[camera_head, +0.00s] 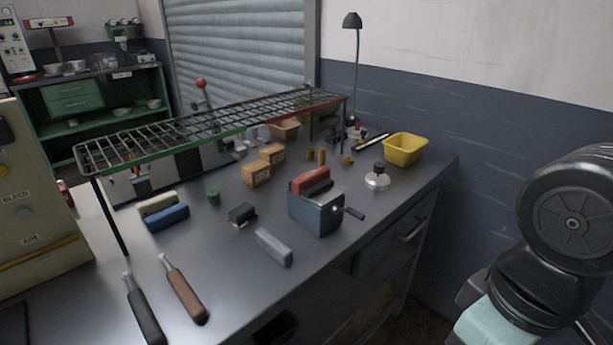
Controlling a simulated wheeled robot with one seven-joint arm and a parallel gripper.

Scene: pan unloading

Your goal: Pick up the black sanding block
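A small black block (242,214), which looks like the black sanding block, lies on the grey metal worktop (225,260) near its middle. It sits left of a blue box with a side crank (316,214) and is apart from it. Its top and sides are visible, with a paler patch on the lower side. Part of my arm shows at the right edge, well to the right of the bench. My gripper's fingers are not in this view.
A wire rack (215,128) on thin legs spans the back of the worktop. Two handled tools (184,289) lie front left. A yellow bin (405,149) stands right.

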